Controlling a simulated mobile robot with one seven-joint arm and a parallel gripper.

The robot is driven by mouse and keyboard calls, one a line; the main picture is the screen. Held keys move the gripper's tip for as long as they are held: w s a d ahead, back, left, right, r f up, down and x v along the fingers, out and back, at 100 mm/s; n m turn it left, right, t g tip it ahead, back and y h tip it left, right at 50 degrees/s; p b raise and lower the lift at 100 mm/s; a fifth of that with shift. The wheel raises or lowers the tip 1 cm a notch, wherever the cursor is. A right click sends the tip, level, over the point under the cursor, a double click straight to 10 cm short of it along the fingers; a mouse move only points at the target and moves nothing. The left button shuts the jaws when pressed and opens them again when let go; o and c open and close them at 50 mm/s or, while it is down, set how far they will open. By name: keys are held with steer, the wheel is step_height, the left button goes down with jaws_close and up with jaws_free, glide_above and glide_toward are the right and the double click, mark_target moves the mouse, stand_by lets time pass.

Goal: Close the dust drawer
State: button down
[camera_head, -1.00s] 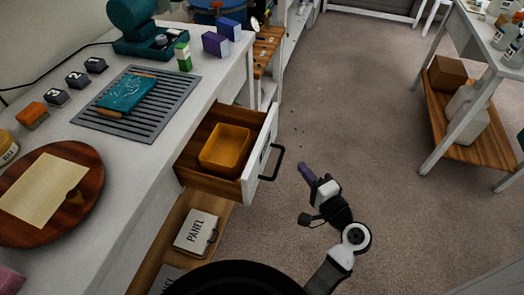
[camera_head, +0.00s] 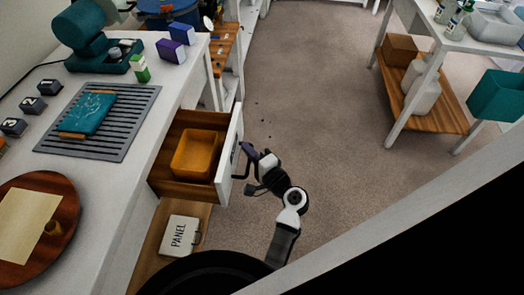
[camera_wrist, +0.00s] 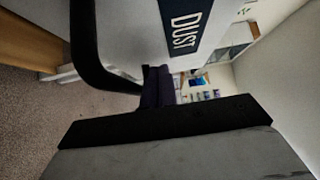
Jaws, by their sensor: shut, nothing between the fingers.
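The dust drawer (camera_head: 232,150) stands open from the white bench, its white front facing right and its wooden box exposed. An orange tray (camera_head: 196,154) sits inside it. In the wrist view the dark label reading DUST (camera_wrist: 184,27) shows on the white drawer front, with the black bar handle (camera_wrist: 84,52) beside it. My gripper (camera_head: 247,149) is shut and empty, its fingertips close to the outer face of the drawer front by the handle. The fingers also show in the wrist view (camera_wrist: 155,88). I cannot tell whether they touch the front.
A PANEL box (camera_head: 180,235) lies on the shelf below the drawer. Carpet floor is open to the right, with another table (camera_head: 470,40) beyond.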

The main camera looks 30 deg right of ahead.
steer(key=shift+w+a, duration=0.25)
steer(key=shift+a, duration=0.15)
steer(key=w+a, duration=0.3)
steer(key=a, duration=0.2)
steer(key=w+a+p, duration=0.1)
steer(key=w+a, duration=0.3)
steer(key=a, duration=0.2)
steer(key=w+a, duration=0.4)
steer(key=a, duration=0.2)
steer(key=shift+w+a, duration=0.1)
steer(key=shift+w, duration=0.15)
steer(key=shift+a, duration=0.1)
steer(key=shift+w+a+r, duration=0.1)
steer(key=shift+a, duration=0.1)
steer(key=shift+d, duration=0.1)
